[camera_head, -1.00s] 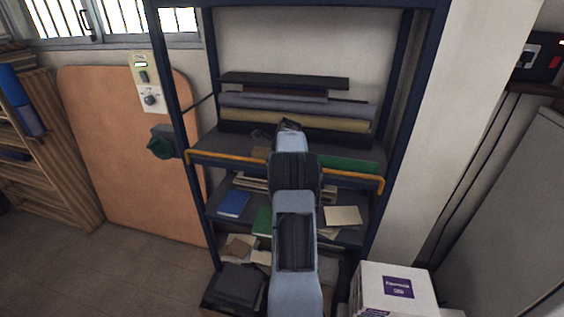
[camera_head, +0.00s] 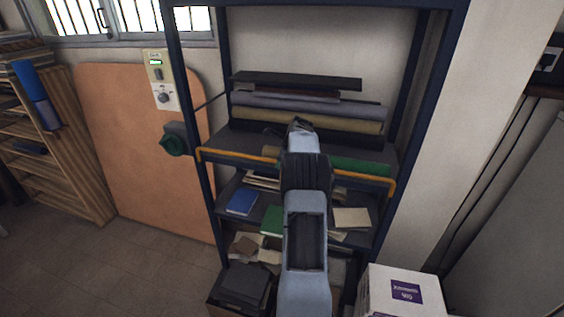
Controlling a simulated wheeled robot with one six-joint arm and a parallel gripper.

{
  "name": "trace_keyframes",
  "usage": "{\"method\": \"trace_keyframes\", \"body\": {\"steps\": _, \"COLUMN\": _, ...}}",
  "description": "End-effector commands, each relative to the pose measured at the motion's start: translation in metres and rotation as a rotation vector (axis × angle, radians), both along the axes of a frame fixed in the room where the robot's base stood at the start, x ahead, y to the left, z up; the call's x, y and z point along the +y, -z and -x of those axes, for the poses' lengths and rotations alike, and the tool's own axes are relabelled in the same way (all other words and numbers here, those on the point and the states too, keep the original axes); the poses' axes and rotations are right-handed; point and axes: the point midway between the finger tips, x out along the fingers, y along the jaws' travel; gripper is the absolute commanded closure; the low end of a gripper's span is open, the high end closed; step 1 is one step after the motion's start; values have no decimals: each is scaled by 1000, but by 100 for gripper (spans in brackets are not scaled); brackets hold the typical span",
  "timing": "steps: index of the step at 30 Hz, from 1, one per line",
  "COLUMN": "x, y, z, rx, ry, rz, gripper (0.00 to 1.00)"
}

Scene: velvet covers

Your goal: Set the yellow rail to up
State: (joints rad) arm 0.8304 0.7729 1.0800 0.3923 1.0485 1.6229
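The yellow rail (camera_head: 235,155) is a thin bar across the front of the dark blue shelving rack, at the level of its middle shelf. Its ends bend downward at the left and right posts. My arm crosses in front of the rail's middle and hides that part. My gripper (camera_head: 299,124) appears beyond the rail, over the middle shelf and in front of the fabric rolls. Its fingers are small and dark, so their opening and any contact with the rail cannot be made out.
Fabric rolls (camera_head: 310,110) lie at the back of the shelf. Books, including a blue one (camera_head: 242,202), lie on the shelf below. A green knob (camera_head: 174,144) is beside the left post. A white box (camera_head: 400,292) stands at the lower right.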

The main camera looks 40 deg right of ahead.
Motion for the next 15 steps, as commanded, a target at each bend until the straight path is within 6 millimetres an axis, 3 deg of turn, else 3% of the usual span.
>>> {"method": "trace_keyframes", "body": {"steps": 8, "x": -1, "y": -13, "z": 7, "rx": -1, "ry": 1, "rz": 2, "gripper": 56}}
{"method": "trace_keyframes", "body": {"steps": 15, "x": -3, "y": -57, "z": 26, "rx": -3, "ry": 1, "rz": 4, "gripper": 56}}
